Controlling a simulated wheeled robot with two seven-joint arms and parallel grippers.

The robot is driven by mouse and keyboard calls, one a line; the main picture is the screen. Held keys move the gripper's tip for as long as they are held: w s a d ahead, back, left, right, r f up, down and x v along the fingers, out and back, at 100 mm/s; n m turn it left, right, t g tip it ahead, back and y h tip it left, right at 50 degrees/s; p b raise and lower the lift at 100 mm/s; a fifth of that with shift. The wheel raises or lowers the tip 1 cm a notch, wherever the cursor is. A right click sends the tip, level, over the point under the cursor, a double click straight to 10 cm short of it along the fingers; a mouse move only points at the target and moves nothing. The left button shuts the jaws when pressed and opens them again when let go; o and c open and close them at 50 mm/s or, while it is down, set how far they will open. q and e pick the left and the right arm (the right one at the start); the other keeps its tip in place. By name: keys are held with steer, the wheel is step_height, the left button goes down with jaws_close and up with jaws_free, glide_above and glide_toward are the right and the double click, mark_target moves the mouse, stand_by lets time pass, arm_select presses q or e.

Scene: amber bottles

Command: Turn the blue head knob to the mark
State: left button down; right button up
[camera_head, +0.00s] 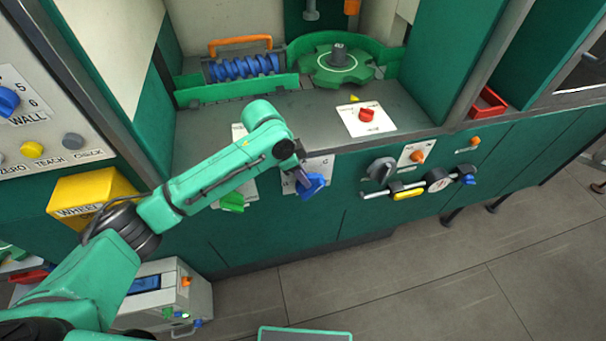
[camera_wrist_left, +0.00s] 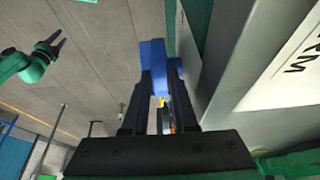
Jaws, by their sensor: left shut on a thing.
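The blue head knob (camera_head: 312,187) sits on the front of the green machine, at a pale plate (camera_head: 319,167) below the worktop edge. My left gripper (camera_head: 303,177) reaches it from the upper left and is shut on it. In the left wrist view the blue knob (camera_wrist_left: 153,55) shows between and beyond the two dark fingers (camera_wrist_left: 160,85). The mark cannot be made out; my gripper covers part of the plate. My right gripper (camera_wrist_left: 50,46) shows small at the left of the wrist view, its fingers apart and empty.
A green knob (camera_head: 232,202) is left of the blue one. A red knob (camera_head: 366,115) on a white plate stands on the worktop. Further right are an orange knob (camera_head: 417,156) and a round gauge (camera_head: 437,179). A yellow box (camera_head: 88,195) is at left.

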mark_target(314, 175)
arm_select(q)
steer(key=shift+w+d+r+g+y+p, duration=0.15)
steer(key=shift+d+r+g+y+p, duration=0.25)
steer(key=shift+y+p, duration=0.8)
steer(key=shift+w+d+y+p, duration=0.1)
steer(key=shift+d+y+p, duration=0.3)
steer(key=shift+p, duration=0.3)
steer(key=shift+d+y, duration=0.15)
steer(key=shift+y, duration=0.15)
steer(key=shift+w+d+f+g+y+b, duration=0.15)
steer(key=shift+d+f+g+y+b, duration=0.25)
steer(key=shift+y, duration=0.3)
steer(key=shift+d+r+y+b, duration=0.1)
steer(key=shift+y+b, duration=0.5)
steer(key=shift+b, duration=0.25)
steer(key=shift+g, duration=0.3)
steer(key=shift+r, duration=0.1)
steer(key=c, duration=1)
jaws_free()
steer(key=shift+w+d, duration=0.1)
